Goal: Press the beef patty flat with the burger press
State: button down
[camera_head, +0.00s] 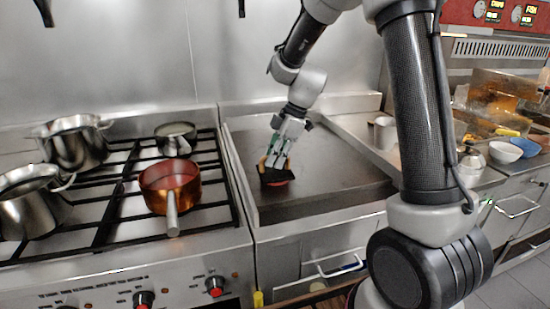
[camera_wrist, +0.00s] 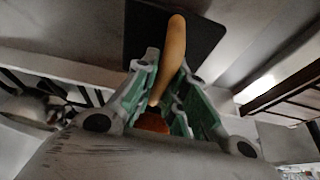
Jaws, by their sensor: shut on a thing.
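My gripper (camera_head: 278,150) is over the left part of the flat griddle (camera_head: 335,165), shut on the wooden handle of the burger press (camera_head: 274,176). The press has a black plate and a light wooden handle, which runs between my fingers (camera_wrist: 163,98) in the wrist view, with the dark plate (camera_wrist: 205,42) behind it. In the head view a strip of the red beef patty (camera_head: 281,183) shows at the plate's lower edge. Most of the patty is hidden by the press. Whether the plate touches it, I cannot tell. A small orange-red patch between my fingers in the wrist view is unclear.
A gas stove with a copper saucepan (camera_head: 170,185), a small dark pan (camera_head: 176,138) and steel pots (camera_head: 74,142) stands left of the griddle. A metal cup (camera_head: 385,133) and bowls (camera_head: 502,152) stand on the counter to the right. The griddle's middle and right are clear.

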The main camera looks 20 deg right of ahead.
dwell(0.4)
jog(key=shift+r, duration=3.5)
